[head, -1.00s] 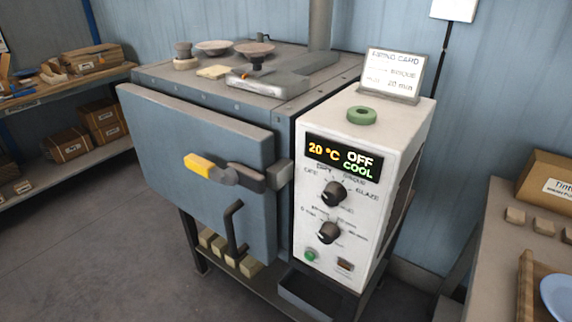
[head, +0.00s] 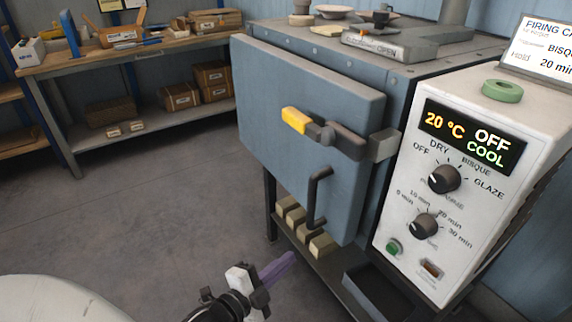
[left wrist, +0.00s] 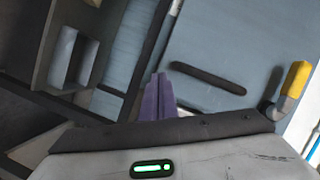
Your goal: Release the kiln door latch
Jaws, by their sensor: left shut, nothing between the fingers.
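The kiln door (head: 300,145) is a blue-grey panel on the kiln's front and looks shut. Its latch handle (head: 296,121) has a yellow grip at the left and a dark bar running right to a catch block (head: 383,145) at the door's right edge. A dark pull handle (head: 316,198) hangs below it. My left gripper (head: 288,262) is shut and empty, with purple fingers, below and left of the pull handle and apart from the door. In the left wrist view the fingers (left wrist: 158,98) are together, and the yellow latch grip (left wrist: 298,78) shows at the right.
The control box (head: 450,190) right of the door reads 20 °C, OFF, COOL. Blocks (head: 322,245) sit on the shelf under the kiln, beside a dark tray (head: 380,298). A wooden shelf (head: 150,45) stands at the back left. The floor left of the kiln is clear.

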